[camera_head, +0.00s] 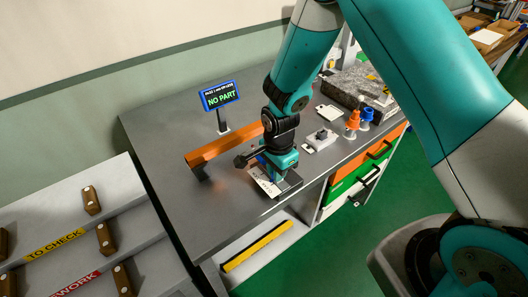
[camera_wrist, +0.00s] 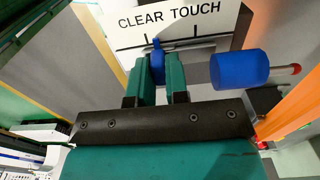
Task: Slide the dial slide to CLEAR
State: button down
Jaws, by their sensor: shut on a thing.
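The dial slide's blue knob (camera_wrist: 156,44) stands in a slot in the white plate marked CLEAR and TOUCH (camera_wrist: 124,38) in the wrist view. It is below the end of the word CLEAR, and the slot runs on to its right under TOUCH. My gripper (camera_wrist: 160,64) is shut on the knob, with its two teal fingers on either side. A blue cylinder with a red-tipped rod (camera_wrist: 238,70) lies to the right of the fingers. In the head view my gripper (camera_head: 278,170) is low over the bench by the white plate (camera_head: 262,184); the knob is mostly hidden there.
An orange beam (camera_head: 225,143) stands close on the left of my gripper. A screen reading NO PART (camera_head: 220,96) stands behind it. A small grey-white fixture (camera_head: 321,140) and orange and blue items (camera_head: 352,122) are to the right. The bench's left part is clear.

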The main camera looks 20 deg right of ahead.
jog(key=shift+s+d, duration=0.1)
jog(key=shift+d, duration=0.05)
jog(key=shift+s+d, duration=0.1)
jog(key=shift+s, duration=0.15)
jog(key=c, duration=0.9)
grip_release()
jog(key=shift+r+p, duration=2.3)
jog(key=shift+r, duration=0.75)
jog(key=shift+s, duration=0.1)
